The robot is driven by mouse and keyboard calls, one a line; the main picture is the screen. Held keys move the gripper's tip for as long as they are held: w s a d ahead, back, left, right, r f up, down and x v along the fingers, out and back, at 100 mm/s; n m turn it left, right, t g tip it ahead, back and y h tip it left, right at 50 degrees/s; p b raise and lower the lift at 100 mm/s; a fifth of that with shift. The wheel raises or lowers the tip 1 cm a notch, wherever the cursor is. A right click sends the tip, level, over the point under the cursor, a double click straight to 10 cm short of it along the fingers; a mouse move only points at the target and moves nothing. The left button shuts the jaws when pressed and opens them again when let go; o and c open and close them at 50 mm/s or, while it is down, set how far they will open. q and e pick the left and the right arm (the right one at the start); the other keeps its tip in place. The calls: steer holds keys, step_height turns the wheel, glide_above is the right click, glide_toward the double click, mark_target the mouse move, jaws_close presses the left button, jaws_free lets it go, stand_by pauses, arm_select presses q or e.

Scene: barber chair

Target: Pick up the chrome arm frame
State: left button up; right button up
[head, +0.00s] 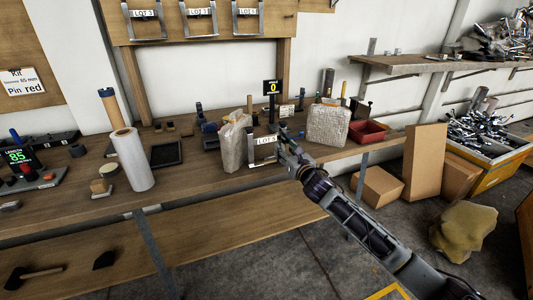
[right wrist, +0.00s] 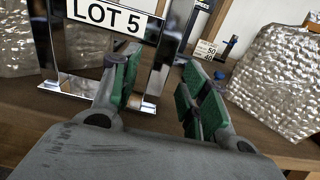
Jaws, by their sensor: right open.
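A chrome arm frame (head: 251,152) with a white LOT 5 label stands upright on the wooden bench in the head view, between two wrapped bundles. In the right wrist view the frame (right wrist: 164,45) shows its label, a shiny right-hand post and a flat foot. My right gripper (head: 287,150) is at the right side of this frame. Its green-padded fingers (right wrist: 158,88) are apart, with the right-hand post showing between them; I cannot tell whether they touch it. My left gripper is not in view.
Wrapped bundles stand left (head: 235,145) and right (head: 328,125) of the frame. A red bin (head: 367,132) is further right. Similar labelled chrome frames (head: 197,22) hang on the board above. A white roll (head: 131,160) stands on the left bench. Cardboard boxes (head: 424,163) stand on the floor at right.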

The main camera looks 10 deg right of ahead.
mark_target(283, 147)
steer(key=shift+w+a+f, duration=0.1)
steer(key=shift+w+a, duration=0.15)
steer(key=shift+w, duration=0.65)
steer(key=shift+w+a+b, duration=0.15)
steer(key=shift+w+b, duration=0.25)
steer(key=shift+w, duration=0.45)
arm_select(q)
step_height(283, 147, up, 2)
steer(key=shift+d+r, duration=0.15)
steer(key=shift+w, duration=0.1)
arm_select(e)
jaws_close()
